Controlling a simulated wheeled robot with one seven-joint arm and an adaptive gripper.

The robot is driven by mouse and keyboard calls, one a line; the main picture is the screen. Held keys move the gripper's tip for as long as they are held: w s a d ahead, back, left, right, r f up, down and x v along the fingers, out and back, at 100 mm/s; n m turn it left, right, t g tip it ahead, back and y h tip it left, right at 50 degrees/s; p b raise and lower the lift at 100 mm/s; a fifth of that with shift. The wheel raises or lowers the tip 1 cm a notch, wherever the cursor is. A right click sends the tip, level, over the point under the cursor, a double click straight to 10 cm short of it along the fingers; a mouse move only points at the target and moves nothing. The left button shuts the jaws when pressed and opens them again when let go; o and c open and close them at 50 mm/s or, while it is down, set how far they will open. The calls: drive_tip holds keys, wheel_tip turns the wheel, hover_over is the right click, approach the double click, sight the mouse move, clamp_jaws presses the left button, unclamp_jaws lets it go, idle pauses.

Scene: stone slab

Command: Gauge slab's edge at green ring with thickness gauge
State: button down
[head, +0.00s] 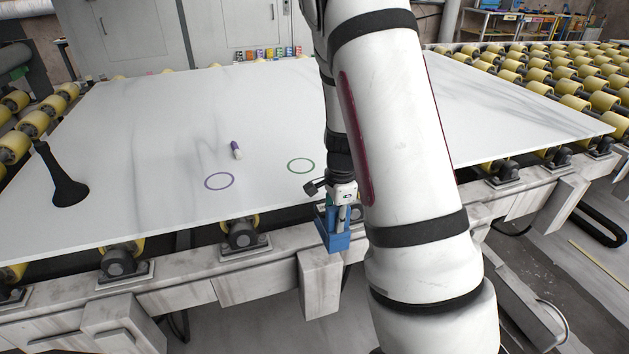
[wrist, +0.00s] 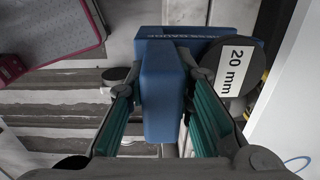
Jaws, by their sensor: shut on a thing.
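My gripper (head: 338,210) is shut on the blue thickness gauge (head: 337,241), in front of the white slab's near edge. In the wrist view, the gauge (wrist: 166,90) sits between the teal finger pads, with a dark disc labelled "20 mm" on its right. The white slab (head: 150,190) lies flat on rollers. The green ring (head: 301,172) is on its top near the front edge, a little left of and beyond the gauge. In the wrist view, the slab (wrist: 285,115) shows at right, apart from the gauge, with part of a bluish arc low down.
A purple ring (head: 219,188) is left of the green one. A purple-and-white marker-like item (head: 236,150) lies behind them. A black flared object (head: 66,190) stands at far left. Roller mounts and a frame beam (head: 220,288) run below the near edge.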

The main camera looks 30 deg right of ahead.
drive_tip(key=shift+s+r+p, duration=0.2)
drive_tip(key=shift+r+p, duration=0.85)
drive_tip(key=shift+r, duration=0.45)
drive_tip(key=shift+r+p, duration=2.15)
drive_tip(key=shift+r, duration=1.4)
drive_tip(key=shift+w, duration=0.1)
drive_tip(key=shift+a, duration=0.1)
